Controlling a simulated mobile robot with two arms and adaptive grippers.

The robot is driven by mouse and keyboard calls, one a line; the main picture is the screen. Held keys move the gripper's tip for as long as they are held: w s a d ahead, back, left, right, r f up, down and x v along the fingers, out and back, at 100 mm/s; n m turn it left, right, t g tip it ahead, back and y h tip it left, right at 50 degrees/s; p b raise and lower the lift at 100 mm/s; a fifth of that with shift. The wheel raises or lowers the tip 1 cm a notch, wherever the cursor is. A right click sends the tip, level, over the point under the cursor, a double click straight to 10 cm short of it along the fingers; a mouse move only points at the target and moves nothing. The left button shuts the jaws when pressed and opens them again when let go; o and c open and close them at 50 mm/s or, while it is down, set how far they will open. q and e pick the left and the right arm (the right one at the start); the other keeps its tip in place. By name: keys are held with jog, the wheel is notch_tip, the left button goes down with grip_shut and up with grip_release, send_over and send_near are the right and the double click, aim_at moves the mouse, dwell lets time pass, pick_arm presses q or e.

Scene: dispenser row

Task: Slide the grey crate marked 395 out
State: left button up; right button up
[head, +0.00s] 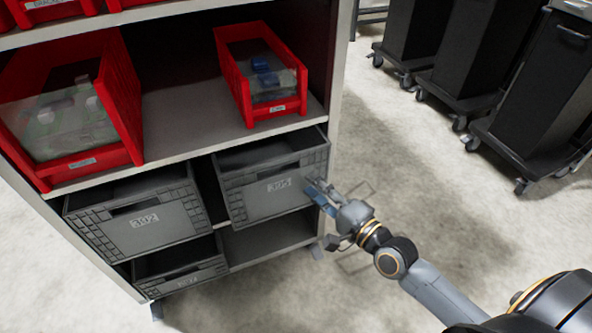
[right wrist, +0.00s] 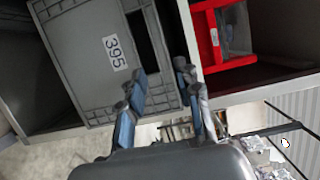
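The grey crate marked 395 (head: 248,200) sits on the rack's lower shelf, at the right, with its label facing out. Its front, label and dark handle slot fill the upper left of the right wrist view (right wrist: 88,62). My right gripper (head: 320,190) is at the right part of the crate's front. One overlaps the crate front below the handle slot; the other is near the top rim. I cannot tell whether either touches. My left gripper is not in view.
A grey crate marked 392 (head: 157,244) stands left of it, with another crate (head: 183,284) below. Red bins (head: 232,65) sit on the shelf (head: 190,136) above. The floor (head: 405,185) right of the rack is open. Black wheeled carts (head: 530,105) stand behind.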

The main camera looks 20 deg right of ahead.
aim_at(283, 162)
jog(key=b+x, duration=0.1)
jog(key=x, duration=1.1)
jog(key=shift+w, duration=0.1)
grip_shut()
jog(key=shift+f, duration=0.1)
